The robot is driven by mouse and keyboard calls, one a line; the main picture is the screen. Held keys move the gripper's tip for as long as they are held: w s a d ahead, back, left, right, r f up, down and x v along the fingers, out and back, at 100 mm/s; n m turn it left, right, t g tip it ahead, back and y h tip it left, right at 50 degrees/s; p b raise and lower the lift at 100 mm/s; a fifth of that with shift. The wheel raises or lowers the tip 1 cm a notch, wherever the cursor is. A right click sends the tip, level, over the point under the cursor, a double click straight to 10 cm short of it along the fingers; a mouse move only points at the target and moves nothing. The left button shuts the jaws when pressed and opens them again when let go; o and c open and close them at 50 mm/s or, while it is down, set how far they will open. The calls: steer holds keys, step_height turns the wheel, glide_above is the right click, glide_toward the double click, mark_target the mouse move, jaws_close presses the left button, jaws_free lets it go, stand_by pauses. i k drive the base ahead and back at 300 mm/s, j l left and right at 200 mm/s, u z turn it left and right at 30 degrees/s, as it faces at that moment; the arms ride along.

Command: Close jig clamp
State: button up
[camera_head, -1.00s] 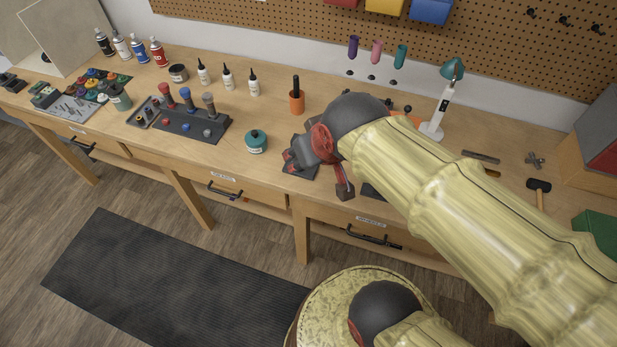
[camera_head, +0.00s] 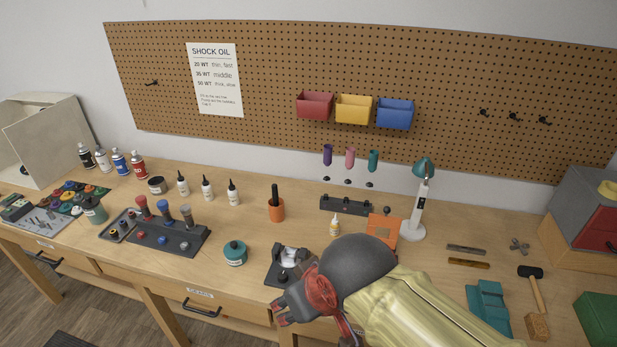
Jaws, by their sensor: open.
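A small dark jig (camera_head: 279,274) sits near the front edge of the bench, with a pale, shiny piece (camera_head: 290,255) on it. It is probably the jig with the clamp; the clamp's position is too small to tell. My gripper (camera_head: 278,313) is at the bench's front edge, just in front of the jig in the picture. Its fingers are open, with nothing seen between them. My dark wrist and pale arm come in from the lower right and hide the bench to the right of the jig.
A teal jar (camera_head: 235,254) stands left of the jig and an orange cup (camera_head: 276,210) behind it. A small bottle (camera_head: 334,226), an orange stand (camera_head: 383,230) and a white lamp (camera_head: 419,208) stand behind my wrist. A teal vise-like block (camera_head: 488,308) is at right.

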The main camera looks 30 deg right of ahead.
mark_target(375, 220)
steer(key=z, duration=1.4)
